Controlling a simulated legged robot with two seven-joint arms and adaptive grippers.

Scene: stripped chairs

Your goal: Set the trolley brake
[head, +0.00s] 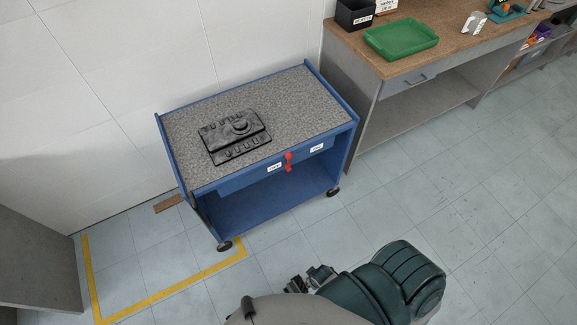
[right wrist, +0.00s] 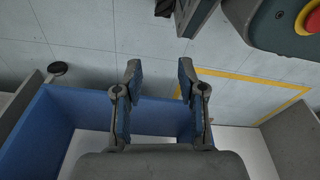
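The blue trolley (head: 265,213) stands against the wall in the head view, with a grey speckled top (head: 300,95). A red lever (head: 288,161) with a round knob sits on its front panel, between two small white labels. My right gripper (right wrist: 160,75) is open in the right wrist view, its two fingers apart with nothing between them. Blue trolley panels (right wrist: 60,115) show behind the fingers; the red lever does not show there. In the head view a dark gripper-like part (head: 310,280) is at the bottom, apart from the trolley. My left gripper cannot be made out.
A black device (head: 235,136) lies on the trolley top. A workbench (head: 400,75) with a green tray (head: 401,39) stands to the right. Yellow tape (head: 165,291) marks the floor at the left, near a grey panel (head: 35,265). Floor in front is clear.

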